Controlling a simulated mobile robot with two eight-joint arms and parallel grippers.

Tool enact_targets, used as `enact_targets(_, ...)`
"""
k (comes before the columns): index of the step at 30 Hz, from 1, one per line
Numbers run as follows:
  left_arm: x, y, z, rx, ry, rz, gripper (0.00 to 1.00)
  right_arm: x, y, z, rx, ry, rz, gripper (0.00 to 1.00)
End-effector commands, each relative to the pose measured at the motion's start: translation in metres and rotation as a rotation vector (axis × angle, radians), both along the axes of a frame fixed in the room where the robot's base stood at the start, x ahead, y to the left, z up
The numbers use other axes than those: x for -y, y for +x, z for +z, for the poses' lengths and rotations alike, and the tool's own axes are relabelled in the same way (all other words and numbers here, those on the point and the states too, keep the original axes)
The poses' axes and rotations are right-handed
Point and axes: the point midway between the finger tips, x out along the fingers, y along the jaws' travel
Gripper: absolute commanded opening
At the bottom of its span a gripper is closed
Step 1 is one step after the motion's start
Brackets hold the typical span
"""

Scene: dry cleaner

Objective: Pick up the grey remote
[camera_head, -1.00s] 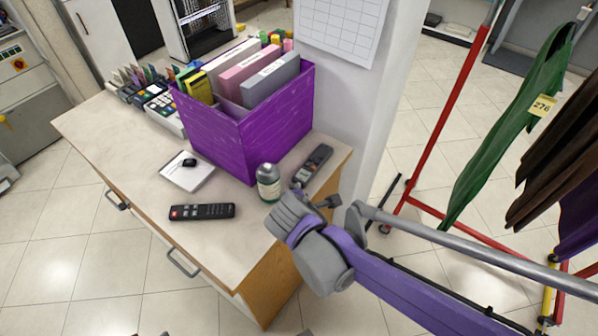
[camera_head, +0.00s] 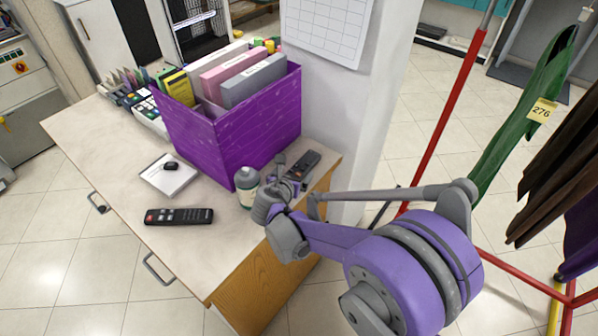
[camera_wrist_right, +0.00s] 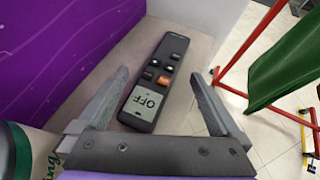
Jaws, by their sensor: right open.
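The grey remote (camera_head: 304,165) lies on the counter's right end, between the purple box and the wall edge. In the right wrist view the remote (camera_wrist_right: 155,82) shows a screen reading OFF, several dark buttons and one orange button. My right gripper (camera_head: 291,172) is at the near end of the remote. In the wrist view its open fingers (camera_wrist_right: 160,82) are spread on either side of the remote, with nothing held. A black remote (camera_head: 179,216) with a red button lies at the counter's front left. My left gripper is not in view.
A bottle (camera_head: 247,187) stands just left of my right gripper. The purple box (camera_head: 230,130) of folders is behind it. A white pad (camera_head: 168,178) with a small dark object lies left. A red rack (camera_head: 443,115) with garments stands right.

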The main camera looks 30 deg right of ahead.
Motion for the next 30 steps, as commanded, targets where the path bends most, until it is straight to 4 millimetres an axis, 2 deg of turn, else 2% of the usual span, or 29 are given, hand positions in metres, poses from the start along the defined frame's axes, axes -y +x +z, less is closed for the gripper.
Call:
enact_targets(3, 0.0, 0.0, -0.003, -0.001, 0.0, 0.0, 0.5, 0.012, 0.009, -0.015, 0.0, 0.0, -0.004, 1.0)
enact_targets(7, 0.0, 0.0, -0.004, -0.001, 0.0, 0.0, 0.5, 0.022, 0.019, -0.023, 0.0, 0.0, -0.004, 1.0)
enact_targets(17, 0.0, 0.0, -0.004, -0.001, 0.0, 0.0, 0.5, 0.026, 0.023, -0.025, 0.001, 0.001, -0.001, 0.98)
enact_targets(30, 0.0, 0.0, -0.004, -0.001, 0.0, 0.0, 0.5, 0.026, 0.023, -0.025, 0.001, 0.002, -0.001, 0.19)
